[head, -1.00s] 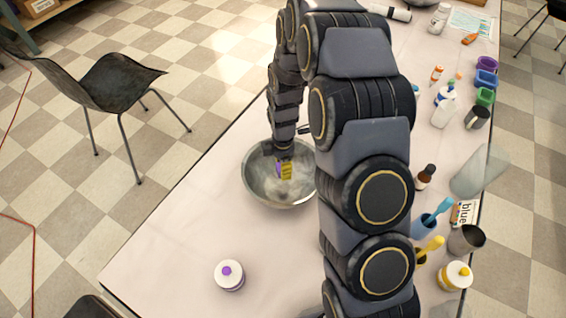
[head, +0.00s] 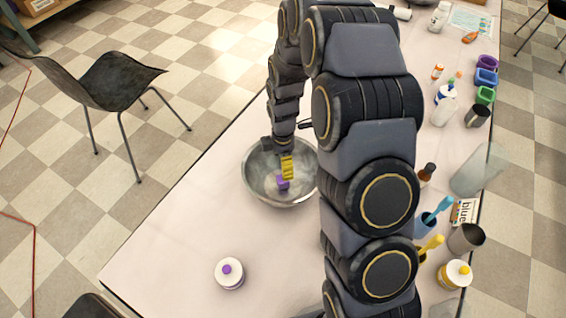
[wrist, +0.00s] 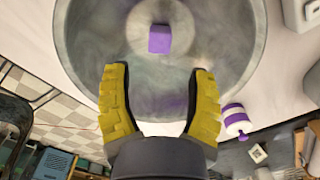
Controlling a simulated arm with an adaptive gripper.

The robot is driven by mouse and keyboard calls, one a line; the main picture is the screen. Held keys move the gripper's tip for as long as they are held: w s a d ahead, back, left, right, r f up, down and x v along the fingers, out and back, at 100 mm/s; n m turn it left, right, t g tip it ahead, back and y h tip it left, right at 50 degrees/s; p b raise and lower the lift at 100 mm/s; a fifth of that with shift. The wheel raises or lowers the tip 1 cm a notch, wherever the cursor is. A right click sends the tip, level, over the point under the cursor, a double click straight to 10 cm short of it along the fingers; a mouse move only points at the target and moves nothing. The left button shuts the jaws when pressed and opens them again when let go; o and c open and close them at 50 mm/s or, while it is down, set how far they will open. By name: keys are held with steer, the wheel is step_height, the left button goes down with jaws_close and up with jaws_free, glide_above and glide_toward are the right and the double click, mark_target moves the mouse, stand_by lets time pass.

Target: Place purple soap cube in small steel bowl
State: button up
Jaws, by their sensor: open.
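The purple soap cube (wrist: 159,39) lies inside the steel bowl (wrist: 238,60), on the bowl's bottom, in the wrist view. In the head view the cube (head: 283,183) shows inside the bowl (head: 255,186), just below my gripper's yellow fingers. My gripper (wrist: 158,72) is open and empty, with its fingers spread over the bowl and apart from the cube. In the head view my gripper (head: 287,170) hangs above the bowl. My arm hides the bowl's right edge there.
A white jar with a purple knob (head: 229,273) stands on the table in front of the bowl. Bottles, cups and brushes line the right side, including a white and yellow bottle (head: 455,275). The table (head: 180,225) is clear left of the bowl.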

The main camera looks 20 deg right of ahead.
step_height(320, 180, up, 6)
steer(key=shift+f, duration=0.1)
stand_by(0.4)
steer(key=s+r+m, duration=0.5)
steer(key=s+m, duration=0.1)
steer(key=s, duration=0.3)
steer(key=s+a+r+m+g, duration=0.1)
steer(key=s+r+m, duration=0.4)
steer(key=s, duration=0.3)
steer(key=s+r+m, duration=0.5)
steer(key=s+m, duration=0.2)
steer(key=s, duration=0.2)
steer(key=shift+s+a+r+g, duration=0.2)
steer(key=shift+s+r+g, duration=0.15)
steer(key=shift+r+g, duration=0.05)
